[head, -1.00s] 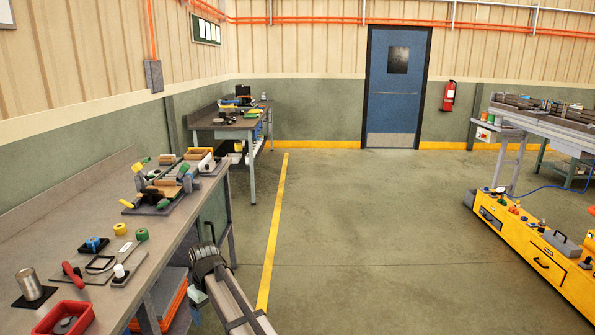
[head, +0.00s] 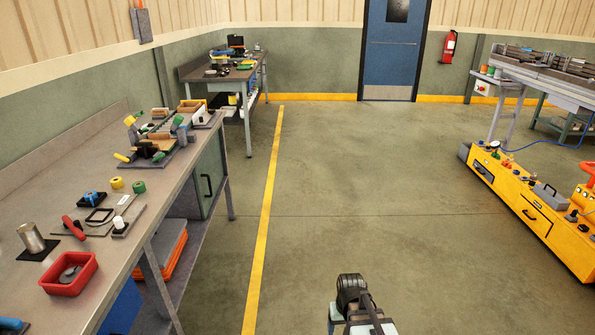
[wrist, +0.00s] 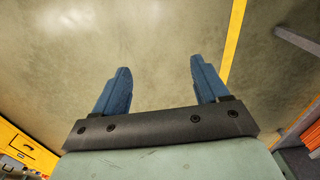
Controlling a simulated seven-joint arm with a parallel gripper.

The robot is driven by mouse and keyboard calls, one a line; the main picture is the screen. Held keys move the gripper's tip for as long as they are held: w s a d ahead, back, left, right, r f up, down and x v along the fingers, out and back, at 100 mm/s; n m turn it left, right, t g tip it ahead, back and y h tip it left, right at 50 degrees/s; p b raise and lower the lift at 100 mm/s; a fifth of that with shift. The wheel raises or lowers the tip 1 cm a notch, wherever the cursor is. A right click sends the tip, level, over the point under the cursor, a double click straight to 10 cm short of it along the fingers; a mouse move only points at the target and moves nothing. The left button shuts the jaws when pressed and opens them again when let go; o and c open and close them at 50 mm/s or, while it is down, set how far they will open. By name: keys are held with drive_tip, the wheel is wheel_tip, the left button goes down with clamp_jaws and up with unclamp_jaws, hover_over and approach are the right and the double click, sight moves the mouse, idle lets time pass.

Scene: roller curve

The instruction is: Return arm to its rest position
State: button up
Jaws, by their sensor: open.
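My gripper (wrist: 158,80) shows in the wrist view with its two blue fingers apart and nothing between them. It hangs over bare floor, with the yellow floor line (wrist: 236,40) just to the right of the fingers. In the head view my arm shows at the bottom, right of the yellow floor line and clear of the workbench (head: 160,222). The fingers cannot be made out in the head view.
The workbench at left bears a roller fixture (head: 160,138), a red tray (head: 92,274), a metal cup (head: 31,238) and small parts. A yellow cart (head: 500,190) stands at right. The floor (head: 350,190) between them is clear.

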drive_tip(key=s+d+f+g, duration=0.1)
drive_tip(key=s+f+g, duration=0.1)
drive_tip(key=s+f, duration=0.5)
drive_tip(key=s+d+f+g, duration=0.1)
drive_tip(key=s+f, duration=0.6)
drive_tip(key=s, duration=0.7)
drive_tip(key=s+f+g, duration=0.4)
drive_tip(key=s+f, duration=0.3)
drive_tip(key=s, duration=0.4)
drive_tip(key=shift+s+d+f+m, duration=0.15)
drive_tip(key=shift+d+f+m, duration=0.15)
drive_tip(key=shift+d+m, duration=0.1)
